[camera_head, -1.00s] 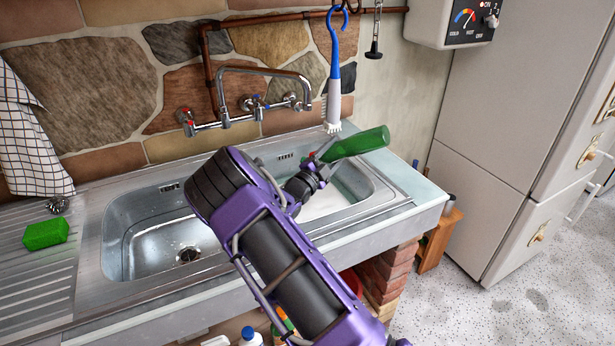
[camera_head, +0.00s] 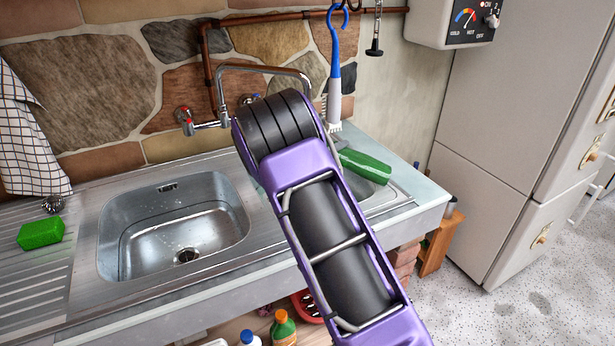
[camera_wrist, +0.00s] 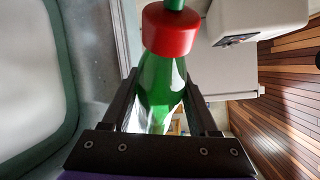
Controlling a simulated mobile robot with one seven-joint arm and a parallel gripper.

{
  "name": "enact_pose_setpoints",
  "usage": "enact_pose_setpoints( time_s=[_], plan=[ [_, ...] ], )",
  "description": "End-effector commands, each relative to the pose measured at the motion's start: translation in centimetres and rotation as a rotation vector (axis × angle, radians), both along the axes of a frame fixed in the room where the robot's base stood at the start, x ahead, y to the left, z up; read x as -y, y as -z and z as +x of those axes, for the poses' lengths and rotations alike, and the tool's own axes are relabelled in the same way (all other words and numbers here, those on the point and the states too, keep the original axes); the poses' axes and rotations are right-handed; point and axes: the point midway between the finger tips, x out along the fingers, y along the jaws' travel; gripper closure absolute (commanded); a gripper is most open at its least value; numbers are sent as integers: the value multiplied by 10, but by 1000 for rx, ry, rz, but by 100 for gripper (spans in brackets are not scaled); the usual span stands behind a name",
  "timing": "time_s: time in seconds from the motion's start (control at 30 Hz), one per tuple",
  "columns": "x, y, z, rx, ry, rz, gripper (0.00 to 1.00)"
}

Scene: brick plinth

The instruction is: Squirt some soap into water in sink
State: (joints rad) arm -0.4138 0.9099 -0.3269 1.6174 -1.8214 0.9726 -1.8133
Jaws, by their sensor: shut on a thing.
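A green bottle (camera_head: 365,167) with its base to the right lies tilted over the right part of the sink. The wrist view shows its green body (camera_wrist: 160,85), red cap (camera_wrist: 170,30) and green nozzle tip. My gripper (camera_wrist: 160,82) is shut on the bottle, with one finger on each side; in the head view my arm hides it. The steel sink (camera_head: 258,240) has a left basin (camera_head: 150,222) with an open drain and no visible standing water. The right basin (camera_head: 378,200) is mostly hidden by my arm and the bottle; its water cannot be made out there.
A wall tap (camera_head: 205,122) arches behind the sink. A blue and white brush (camera_head: 334,95) hangs above the bottle. A green sponge (camera_head: 41,233) lies on the left drainer.

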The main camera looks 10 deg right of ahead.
Motion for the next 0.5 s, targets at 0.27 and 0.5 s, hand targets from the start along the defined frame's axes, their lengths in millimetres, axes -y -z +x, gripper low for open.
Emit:
enact_pose_setpoints(
  time_s=[0.27,0.5],
  plan=[
    [-12,-39,7,151,0,299,100],
    [-21,0,11,219,0,440,100]
  ],
)
